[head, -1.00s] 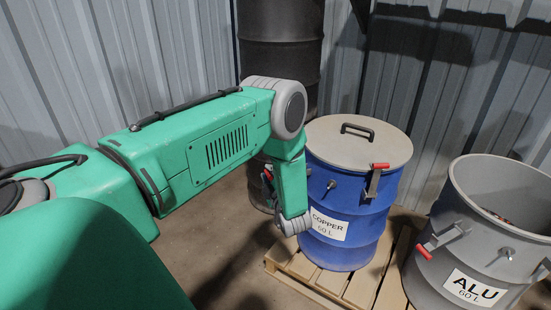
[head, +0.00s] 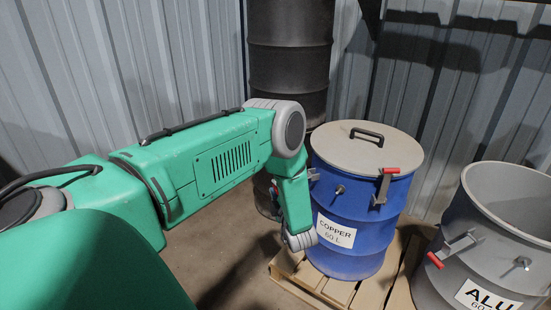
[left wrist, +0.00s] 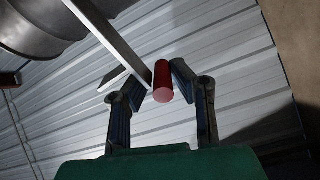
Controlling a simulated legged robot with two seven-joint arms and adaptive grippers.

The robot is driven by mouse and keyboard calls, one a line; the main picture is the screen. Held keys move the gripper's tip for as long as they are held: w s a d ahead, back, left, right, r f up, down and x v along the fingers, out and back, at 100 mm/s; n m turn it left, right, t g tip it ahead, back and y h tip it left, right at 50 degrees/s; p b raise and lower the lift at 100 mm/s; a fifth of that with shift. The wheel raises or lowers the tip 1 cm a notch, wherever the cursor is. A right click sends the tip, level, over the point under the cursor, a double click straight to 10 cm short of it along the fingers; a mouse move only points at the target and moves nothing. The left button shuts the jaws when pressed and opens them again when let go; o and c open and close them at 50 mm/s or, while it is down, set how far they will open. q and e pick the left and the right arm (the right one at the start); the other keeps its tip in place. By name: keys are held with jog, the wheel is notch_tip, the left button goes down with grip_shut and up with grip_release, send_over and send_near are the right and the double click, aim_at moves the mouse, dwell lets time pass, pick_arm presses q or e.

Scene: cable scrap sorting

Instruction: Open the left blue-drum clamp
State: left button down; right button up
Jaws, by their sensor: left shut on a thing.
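The blue drum (head: 348,225) labelled COPPER stands on a wooden pallet with its grey lid (head: 366,150) on. Its right-hand clamp (head: 386,184) has a red grip and hangs at the rim. The left clamp is mostly hidden behind my left arm in the head view; a grey piece (head: 313,174) shows at the rim. In the left wrist view, my left gripper (left wrist: 161,72) is shut on a red cylindrical handle (left wrist: 163,84), with a finger on each side. A pale metal bar (left wrist: 115,42) runs down to beside the handle. My right gripper is out of view.
An open grey drum (head: 455,240) labelled ALU, with a red-gripped clamp, stands at the right. A tall dark drum (head: 288,55) stands behind, against the corrugated wall (head: 130,70). The pallet (head: 310,280) edge lies below the blue drum.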

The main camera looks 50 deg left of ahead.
pick_arm(q)
jog(key=shift+d+f, duration=0.1)
jog(key=shift+d, duration=0.05)
jog(key=c, duration=1.5)
grip_release()
jog(key=shift+w, duration=0.1)
jog(key=shift+c, duration=0.2)
jog(key=shift+d, duration=0.1)
jog(key=v, duration=1.1)
jog(key=shift+s+d, duration=0.2)
jog(key=shift+d, duration=0.15)
jog(key=shift+f, duration=0.1)
